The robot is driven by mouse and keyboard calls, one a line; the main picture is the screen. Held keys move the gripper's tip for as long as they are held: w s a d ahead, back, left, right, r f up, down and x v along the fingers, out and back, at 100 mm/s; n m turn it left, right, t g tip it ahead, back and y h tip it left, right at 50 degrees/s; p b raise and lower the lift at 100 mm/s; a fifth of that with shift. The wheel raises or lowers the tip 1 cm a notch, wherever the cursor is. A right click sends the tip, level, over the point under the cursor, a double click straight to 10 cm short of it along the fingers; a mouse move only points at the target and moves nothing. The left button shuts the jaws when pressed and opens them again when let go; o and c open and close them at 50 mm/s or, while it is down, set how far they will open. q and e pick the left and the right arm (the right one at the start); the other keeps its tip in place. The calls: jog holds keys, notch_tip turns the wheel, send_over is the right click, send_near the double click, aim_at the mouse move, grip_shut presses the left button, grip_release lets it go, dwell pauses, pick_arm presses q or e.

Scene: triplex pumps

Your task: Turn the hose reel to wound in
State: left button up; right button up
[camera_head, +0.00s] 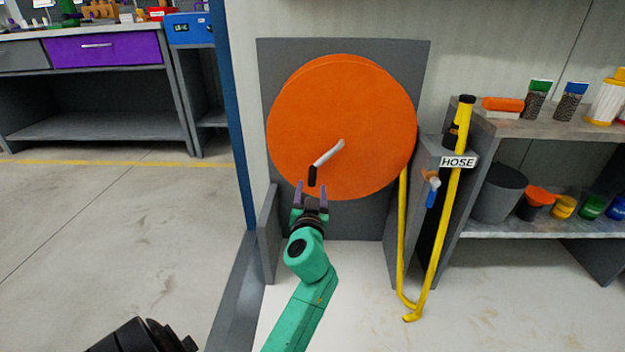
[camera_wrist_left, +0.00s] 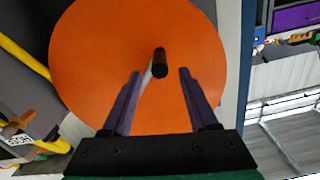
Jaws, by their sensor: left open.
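The orange hose reel (camera_head: 340,105) stands upright on a grey backing plate (camera_head: 420,60). Its crank has a pale arm (camera_head: 328,153) running from near the middle down to the left, with a black handle (camera_head: 312,176) at its end. My left gripper (camera_head: 311,187) is open just below the handle. In the left wrist view the handle (camera_wrist_left: 160,60) lies ahead, between the open fingers of my left gripper (camera_wrist_left: 160,75) or just beyond their tips; contact does not show. The yellow hose (camera_head: 446,215) hangs down at the reel's right.
A grey post with a HOSE label (camera_head: 458,162) and a small tap (camera_head: 432,181) stands right of the reel. A shelf (camera_head: 540,230) with pots and jars is further right. A blue post (camera_head: 232,120) stands at left. The floor (camera_head: 130,240) at left is clear.

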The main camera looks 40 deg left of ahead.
aim_at(313, 176)
pick_arm(q)
jog(key=b+x, duration=0.1)
jog(key=x, duration=0.6)
jog(key=shift+w+a, duration=0.1)
jog(key=shift+a, duration=0.05)
jog(key=shift+f, duration=0.1)
grip_shut()
dwell(0.9)
